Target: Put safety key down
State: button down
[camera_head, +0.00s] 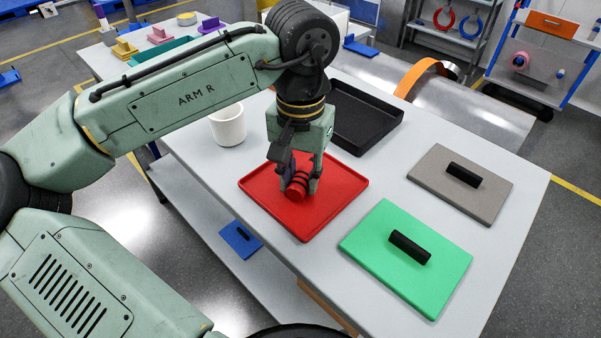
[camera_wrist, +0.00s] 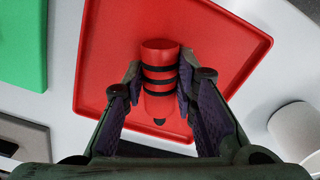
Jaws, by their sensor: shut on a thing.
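The safety key (camera_head: 297,187) is a red cylinder with black bands. It is between the fingers of my gripper (camera_head: 300,182), which is shut on it. The red tray (camera_head: 335,207) lies directly below on the table. In the wrist view, the key (camera_wrist: 160,75) is gripped from both sides by my gripper (camera_wrist: 159,88), over the red tray (camera_wrist: 110,60). I cannot tell whether the key touches the tray floor. The key's far side is partly hidden by the fingers in the head view.
A black tray (camera_head: 365,118) stands behind the red one and a white cup (camera_head: 228,125) to its left. A green board (camera_head: 375,237) and a grey board (camera_head: 480,200), each with a black handle, lie to the right. Bare table shows between them.

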aim_at(301, 176)
jog(key=shift+f, duration=0.1)
jog(key=shift+f, duration=0.1)
jog(key=c, duration=1.3)
grip_release()
notch_tip(301, 176, up, 12)
jog(key=shift+r, duration=0.2)
